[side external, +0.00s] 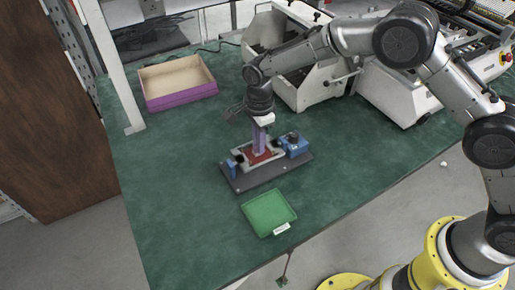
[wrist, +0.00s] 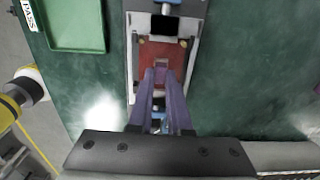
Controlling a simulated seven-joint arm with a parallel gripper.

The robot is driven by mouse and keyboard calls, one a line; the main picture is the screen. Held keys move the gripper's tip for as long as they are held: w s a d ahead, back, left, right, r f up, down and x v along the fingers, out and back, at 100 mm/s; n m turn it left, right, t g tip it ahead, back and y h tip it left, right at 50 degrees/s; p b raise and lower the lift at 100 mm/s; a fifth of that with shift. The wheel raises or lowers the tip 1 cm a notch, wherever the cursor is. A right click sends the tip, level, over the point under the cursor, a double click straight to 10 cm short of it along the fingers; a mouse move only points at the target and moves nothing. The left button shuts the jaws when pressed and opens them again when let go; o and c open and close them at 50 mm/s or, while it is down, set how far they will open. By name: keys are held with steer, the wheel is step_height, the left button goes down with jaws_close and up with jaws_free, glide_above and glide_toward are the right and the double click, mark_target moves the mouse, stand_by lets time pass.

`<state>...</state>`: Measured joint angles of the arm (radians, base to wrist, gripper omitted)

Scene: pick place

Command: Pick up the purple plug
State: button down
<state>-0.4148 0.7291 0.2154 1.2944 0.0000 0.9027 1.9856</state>
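My gripper (wrist: 161,76) points down over a fixture on the bench, with its two long purple fingers reaching to the red block (wrist: 178,50). In the side view, my gripper (side external: 259,151) stands upright with its fingertips at the red block (side external: 262,156). A narrow gap shows between the fingers in the wrist view. A small mauve-brown piece (wrist: 162,63) shows at the fingertips; I cannot tell whether it is the purple plug or whether the fingers press on it. No other plug is clearly visible.
The fixture's dark base plate (side external: 262,179) carries blue clamps (side external: 296,146). A green tray (side external: 268,214) lies in front, also showing in the wrist view (wrist: 76,46). A purple-sided box (side external: 182,98) stands back left. White machines (side external: 310,80) stand behind. Green bench is clear at left.

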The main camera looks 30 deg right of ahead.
steer(key=shift+r, duration=0.1)
stand_by(0.3)
steer(key=shift+r, duration=0.4)
step_height(320, 180, up, 2)
steer(key=shift+r, duration=0.15)
steer(key=s+d+r, duration=0.2)
steer(key=s+r, duration=0.3)
steer(key=s, duration=0.1)
steer(key=s+d+r, duration=0.3)
steer(key=s+r, duration=0.1)
steer(key=s, duration=0.3)
steer(key=shift+d+r, duration=0.35)
steer(key=shift+r, duration=0.05)
steer(key=shift+w+r, duration=0.1)
steer(key=shift+r, duration=0.3)
steer(key=shift+r, duration=0.35)
steer(key=shift+r, duration=1.25)
